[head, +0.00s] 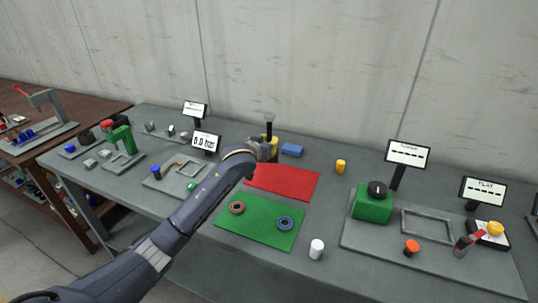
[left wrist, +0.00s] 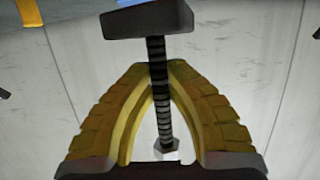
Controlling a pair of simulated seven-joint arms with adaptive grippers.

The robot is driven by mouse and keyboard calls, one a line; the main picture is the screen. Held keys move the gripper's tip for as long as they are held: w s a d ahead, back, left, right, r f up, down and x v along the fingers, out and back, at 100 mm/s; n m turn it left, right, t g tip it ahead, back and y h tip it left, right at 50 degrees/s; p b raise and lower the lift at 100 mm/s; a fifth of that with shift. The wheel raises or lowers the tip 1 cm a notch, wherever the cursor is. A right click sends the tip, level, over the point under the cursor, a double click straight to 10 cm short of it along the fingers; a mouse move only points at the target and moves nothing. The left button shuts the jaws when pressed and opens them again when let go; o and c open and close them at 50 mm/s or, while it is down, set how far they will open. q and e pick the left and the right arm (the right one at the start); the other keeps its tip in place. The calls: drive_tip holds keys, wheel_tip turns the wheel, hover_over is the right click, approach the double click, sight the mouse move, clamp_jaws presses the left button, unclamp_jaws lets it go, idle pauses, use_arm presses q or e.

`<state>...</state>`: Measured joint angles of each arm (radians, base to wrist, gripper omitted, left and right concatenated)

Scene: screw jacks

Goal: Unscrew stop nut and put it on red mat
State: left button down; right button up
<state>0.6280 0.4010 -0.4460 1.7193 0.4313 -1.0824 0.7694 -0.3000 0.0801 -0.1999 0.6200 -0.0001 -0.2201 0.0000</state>
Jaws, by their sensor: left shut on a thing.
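My left gripper (head: 271,148) is at the back of the table, just behind the red mat (head: 283,182). In the left wrist view its yellow fingers (left wrist: 157,70) are closed around a dark threaded screw (left wrist: 160,92). A dark block (left wrist: 148,20) is at one end of the screw. A small pale hexagonal piece, apparently the stop nut (left wrist: 168,151), is at the other end. In the head view a grey-topped piece (head: 269,117) rises above the gripper. The red mat is empty.
A green mat (head: 260,238) in front holds a red ring (head: 237,208) and a blue ring (head: 285,223). A blue block (head: 291,149) and a yellow cylinder (head: 340,166) stand at the back. A white cylinder (head: 316,248) stands at the front. Fixtures and displays flank the mats.

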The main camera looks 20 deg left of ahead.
sight(269, 115)
use_arm(q)
wheel_tip(269, 115, up, 12)
idle(0.5)
drive_tip(key=c, duration=2)
unclamp_jaws()
clamp_jaws()
drive_tip(key=shift+a, duration=0.1)
